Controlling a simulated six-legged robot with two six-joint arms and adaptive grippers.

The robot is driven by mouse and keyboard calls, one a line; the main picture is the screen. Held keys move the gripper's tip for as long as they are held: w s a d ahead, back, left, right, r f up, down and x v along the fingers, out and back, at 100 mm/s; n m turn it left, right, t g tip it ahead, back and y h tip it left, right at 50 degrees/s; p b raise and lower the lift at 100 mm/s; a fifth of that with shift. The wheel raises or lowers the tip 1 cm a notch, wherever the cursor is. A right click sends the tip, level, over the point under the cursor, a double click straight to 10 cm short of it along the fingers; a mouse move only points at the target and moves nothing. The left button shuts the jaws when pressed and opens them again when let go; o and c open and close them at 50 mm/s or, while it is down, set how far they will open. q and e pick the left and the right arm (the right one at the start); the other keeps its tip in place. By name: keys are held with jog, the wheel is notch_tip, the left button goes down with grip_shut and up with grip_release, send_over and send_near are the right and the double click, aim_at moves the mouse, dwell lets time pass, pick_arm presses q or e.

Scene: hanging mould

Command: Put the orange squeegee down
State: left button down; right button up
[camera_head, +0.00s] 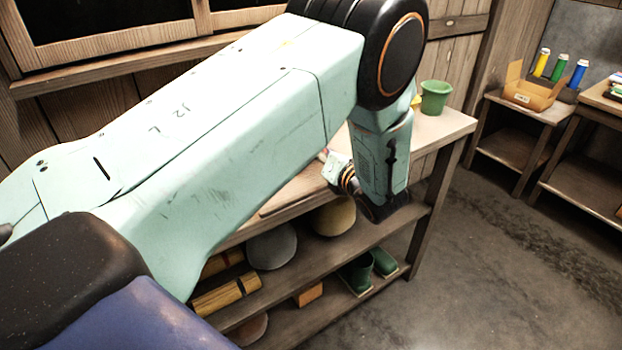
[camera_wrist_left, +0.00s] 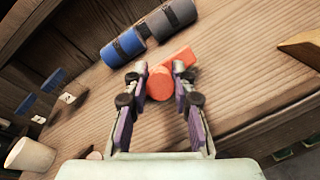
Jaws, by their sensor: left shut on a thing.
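The orange squeegee (camera_wrist_left: 160,84) shows in the left wrist view with a round end towards me and a flat part running to the upper right. My left gripper (camera_wrist_left: 159,74) is shut on it, one finger on each side. The squeegee is over the wooden bench top (camera_wrist_left: 235,85); I cannot tell whether it touches it. In the head view my own left arm covers most of the bench and hides the squeegee and the fingers. My right gripper is in neither view.
Dark and blue cylinders (camera_wrist_left: 160,28) lie just beyond the squeegee. A white cup (camera_wrist_left: 29,156) is at lower left, a wooden piece (camera_wrist_left: 303,47) at right. A green pot (camera_head: 435,97) stands at the bench's far end. Shelves below hold green boots (camera_head: 357,274).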

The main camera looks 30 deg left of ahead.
pick_arm(q)
jog(key=shift+w+f, duration=0.15)
jog(key=shift+f, duration=0.4)
jog(key=shift+a, duration=0.35)
jog(key=c, duration=1.5)
grip_release()
jog(key=shift+s, duration=0.25)
jog(key=shift+o, duration=1.1)
jog(key=shift+w+d, duration=0.1)
jog(key=shift+d, duration=0.2)
jog(key=shift+w, duration=0.1)
jog(key=shift+a, duration=0.1)
